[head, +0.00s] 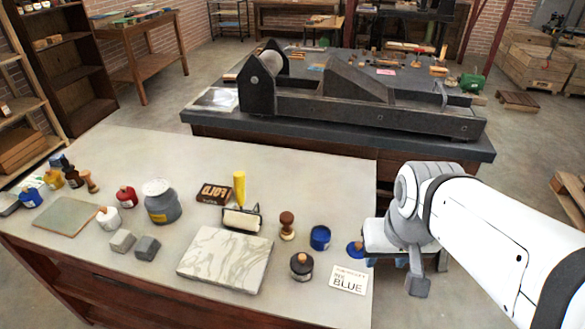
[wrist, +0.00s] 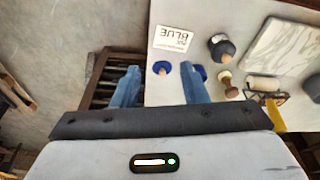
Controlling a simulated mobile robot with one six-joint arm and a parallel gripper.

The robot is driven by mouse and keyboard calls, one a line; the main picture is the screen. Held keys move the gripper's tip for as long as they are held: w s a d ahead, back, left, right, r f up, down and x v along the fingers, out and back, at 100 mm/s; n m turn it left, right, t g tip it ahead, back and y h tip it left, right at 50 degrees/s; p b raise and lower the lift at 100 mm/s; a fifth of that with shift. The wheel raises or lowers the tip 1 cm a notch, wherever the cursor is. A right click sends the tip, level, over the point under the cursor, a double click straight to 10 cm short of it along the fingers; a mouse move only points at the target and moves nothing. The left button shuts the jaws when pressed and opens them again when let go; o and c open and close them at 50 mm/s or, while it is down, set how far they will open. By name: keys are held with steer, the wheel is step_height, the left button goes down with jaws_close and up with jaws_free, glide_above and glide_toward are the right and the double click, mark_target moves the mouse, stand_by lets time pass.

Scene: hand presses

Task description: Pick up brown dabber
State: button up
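A brown dabber (head: 287,225) with a rounded knob stands on the pale table, left of the blue jar, in the head view. It also shows in the wrist view (wrist: 228,86), right of my fingers. A second brown, dabber-like piece (head: 88,181) leans at the table's far left. My gripper (head: 385,262) is at the table's right edge, right of the brown dabber and apart from it. In the wrist view its two blue fingers (wrist: 160,70) are spread with nothing held between them.
A roller (head: 241,219) and marble slab (head: 226,259) are left. A press (head: 360,105) stands behind.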

steer(key=shift+o, duration=0.4)
steer(key=shift+o, duration=0.8)
steer(key=shift+w+a, duration=0.1)
steer(key=shift+w, duration=0.1)
steer(key=shift+o, duration=1.1)
steer(key=shift+n+g, duration=0.3)
steer(key=shift+n, duration=0.4)
steer(key=w, duration=0.1)
steer(key=w+a, duration=0.1)
steer(key=w, duration=0.1)
steer(key=w+a, duration=0.1)
steer(key=w, duration=0.1)
steer(key=shift+w+a+r+p, duration=0.1)
steer(key=shift+a+r+p, duration=0.05)
steer(key=shift+r+p, duration=0.15)
steer(key=n+g+p, duration=0.2)
steer(key=n, duration=0.3)
glide_above(287, 216)
steer(key=f, duration=0.9)
steer(key=shift+d+f, duration=0.25)
steer(key=shift+f, duration=0.1)
steer(key=shift+a+f, duration=0.2)
steer(key=shift+f, duration=0.4)
steer(key=shift+f+p, duration=0.4)
steer(key=shift+f, duration=3.1)
